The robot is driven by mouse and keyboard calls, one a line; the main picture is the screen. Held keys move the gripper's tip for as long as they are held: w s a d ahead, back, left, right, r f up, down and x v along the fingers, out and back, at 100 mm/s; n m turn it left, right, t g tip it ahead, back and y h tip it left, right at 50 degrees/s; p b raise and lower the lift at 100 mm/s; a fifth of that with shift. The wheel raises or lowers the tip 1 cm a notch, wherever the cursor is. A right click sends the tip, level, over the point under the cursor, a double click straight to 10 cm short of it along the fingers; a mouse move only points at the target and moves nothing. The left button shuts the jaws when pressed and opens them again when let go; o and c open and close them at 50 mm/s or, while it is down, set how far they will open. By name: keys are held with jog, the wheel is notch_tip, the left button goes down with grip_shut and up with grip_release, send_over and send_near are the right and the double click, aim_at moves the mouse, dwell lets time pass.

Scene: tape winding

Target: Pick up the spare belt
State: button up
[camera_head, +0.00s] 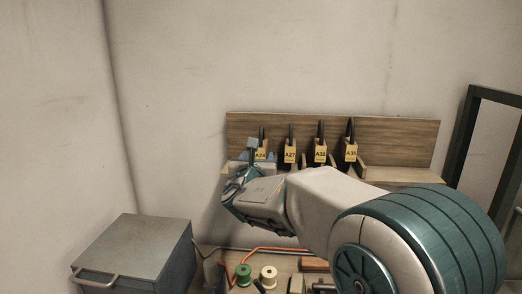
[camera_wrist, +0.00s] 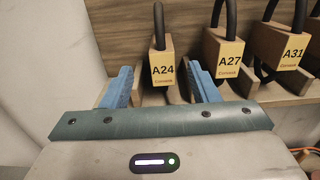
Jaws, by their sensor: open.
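Several black belts with yellow Gatrotech-style tags stand in a row on a wooden shelf. The A24 belt (camera_head: 262,131) is at the left end; its tag (camera_wrist: 162,72) faces the wrist camera. To its right are the A27 belt (camera_head: 291,132), the A31 belt (camera_head: 321,130) and the A35 belt (camera_head: 351,129). No label singles out one as the spare. My gripper (camera_wrist: 160,80) is open, its blue fingers on the left and right of the A24 tag, apart from it. In the head view my gripper (camera_head: 256,155) is at the shelf's left end and partly covers it.
The wooden shelf (camera_head: 400,135) has a back board behind the belts. The A27 tag stands close to my right finger. Below are a green spool (camera_head: 243,274), a white spool (camera_head: 268,277) and an orange cable (camera_head: 280,249). A grey metal box (camera_head: 140,250) stands at the left.

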aim_at(259, 151)
jog(key=w, duration=0.4)
jog(key=shift+d+p, duration=0.1)
jog(key=shift+p, duration=0.3)
jog(key=shift+w+d+p, duration=0.2)
jog(key=shift+w+p, duration=1.15)
jog(key=shift+w, duration=1.25)
jog(key=c, duration=1.1)
